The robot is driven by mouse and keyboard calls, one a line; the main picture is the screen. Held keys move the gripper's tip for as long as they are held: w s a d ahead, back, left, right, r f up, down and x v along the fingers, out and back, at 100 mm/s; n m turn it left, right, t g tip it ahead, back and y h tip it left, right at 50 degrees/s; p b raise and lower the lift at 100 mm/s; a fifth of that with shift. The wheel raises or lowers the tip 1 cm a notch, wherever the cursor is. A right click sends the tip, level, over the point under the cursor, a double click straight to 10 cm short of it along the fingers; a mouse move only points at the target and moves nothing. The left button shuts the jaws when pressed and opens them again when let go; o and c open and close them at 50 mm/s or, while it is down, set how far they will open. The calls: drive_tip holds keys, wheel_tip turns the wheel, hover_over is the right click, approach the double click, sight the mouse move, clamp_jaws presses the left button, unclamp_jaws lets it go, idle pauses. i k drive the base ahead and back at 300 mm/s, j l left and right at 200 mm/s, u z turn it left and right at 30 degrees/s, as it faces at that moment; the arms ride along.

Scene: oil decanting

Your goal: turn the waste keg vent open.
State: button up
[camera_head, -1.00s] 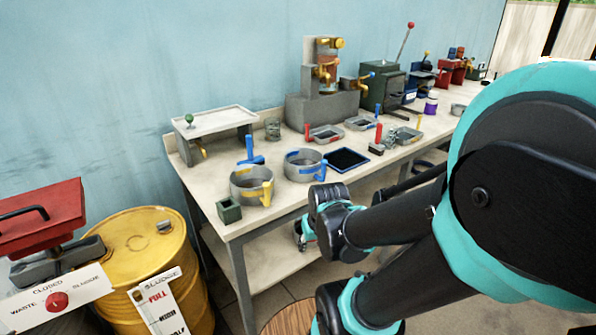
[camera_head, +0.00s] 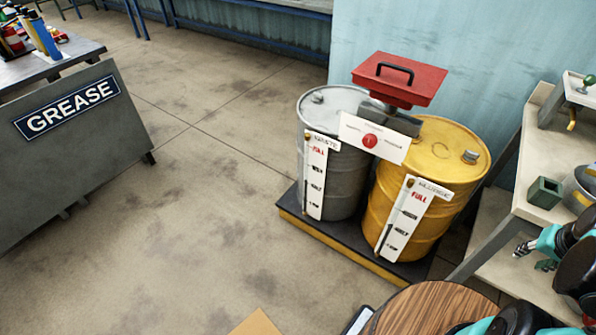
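The waste keg (camera_head: 336,160) is a grey drum at the centre, with a white level strip (camera_head: 315,178) headed WASTE on its front. A small grey fitting (camera_head: 317,97) sits on its lid; I cannot tell whether this is the vent or how it is turned. A white plate (camera_head: 390,146) with a round red knob (camera_head: 369,141) stands in front of the drum tops. My gripper (camera_head: 522,249) is at the right, beside the workbench and well apart from the keg. It is small and partly hidden; I cannot tell whether it is open.
A yellow sludge drum (camera_head: 425,175) stands right of the keg on the same dark pallet (camera_head: 330,228). A red lidded box (camera_head: 400,78) with a black handle is above both drums. The workbench (camera_head: 528,190) is at the right. The floor (camera_head: 200,210) left of the pallet is clear.

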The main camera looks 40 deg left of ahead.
sight(318, 96)
drive_tip(key=u, duration=1.4)
drive_tip(key=i+j+z, duration=0.1)
drive_tip(key=i+j, duration=0.1)
drive_tip(key=j, duration=0.05)
